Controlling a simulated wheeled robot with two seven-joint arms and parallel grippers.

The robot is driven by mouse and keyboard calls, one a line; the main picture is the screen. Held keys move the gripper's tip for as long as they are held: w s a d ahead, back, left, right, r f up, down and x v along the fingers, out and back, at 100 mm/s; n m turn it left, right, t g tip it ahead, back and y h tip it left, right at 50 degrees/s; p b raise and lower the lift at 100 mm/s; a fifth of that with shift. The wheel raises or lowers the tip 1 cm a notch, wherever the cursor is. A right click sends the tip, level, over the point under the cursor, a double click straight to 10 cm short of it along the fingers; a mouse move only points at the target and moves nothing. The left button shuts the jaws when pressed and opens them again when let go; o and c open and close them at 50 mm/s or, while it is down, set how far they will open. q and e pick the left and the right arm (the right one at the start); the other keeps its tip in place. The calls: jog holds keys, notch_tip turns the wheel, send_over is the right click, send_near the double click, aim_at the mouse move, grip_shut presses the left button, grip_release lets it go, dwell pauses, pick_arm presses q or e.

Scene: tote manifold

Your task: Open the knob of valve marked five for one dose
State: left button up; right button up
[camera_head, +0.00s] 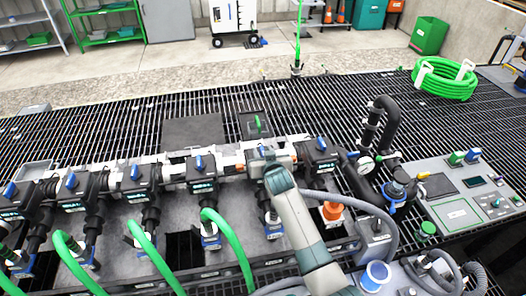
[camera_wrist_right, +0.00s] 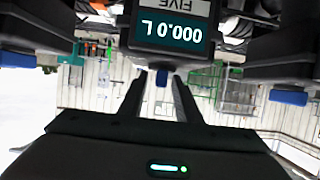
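The valve marked five shows in the right wrist view as a dark body with an upside-down display (camera_wrist_right: 168,33) reading FIVE and 0.000 L. My right gripper (camera_wrist_right: 160,88) is open, with one finger on each side of the knob and gaps between; contact does not show. In the head view my right gripper (camera_head: 268,157) is over the fifth valve from the left and hides most of it. My left gripper is not in view.
Neighbouring valves with blue knobs stand close on both sides, one left (camera_head: 202,175) and one right (camera_head: 321,150). Green hoses (camera_head: 228,243) rise in front. A black bent pipe (camera_head: 385,112) and a control panel (camera_head: 458,212) are at the right. The grating behind is mostly clear.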

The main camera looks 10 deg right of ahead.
grip_shut()
